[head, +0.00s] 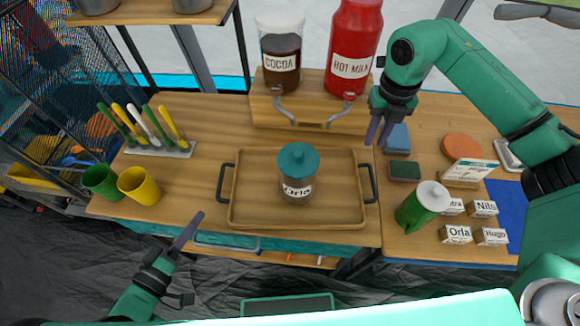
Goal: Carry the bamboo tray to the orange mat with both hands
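The bamboo tray (240,212) lies flat on the wooden counter, with a dark handle at each short side. A jar labelled Orla with a teal lid (298,160) stands upright on it. My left gripper (200,216) is off the counter's front edge, left of and below the tray's left handle (223,184), apart from it; its opening is unclear. My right gripper (377,144) is above and behind the right handle (372,184), open and empty, fingers pointing down. A flat orange round piece (462,147) lies on the right counter; I cannot tell whether it is the mat.
Cocoa (281,57) and hot milk (354,50) dispensers stand behind the tray. Green (101,182) and yellow (140,186) cups and a cutlery rack (160,149) stand left.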

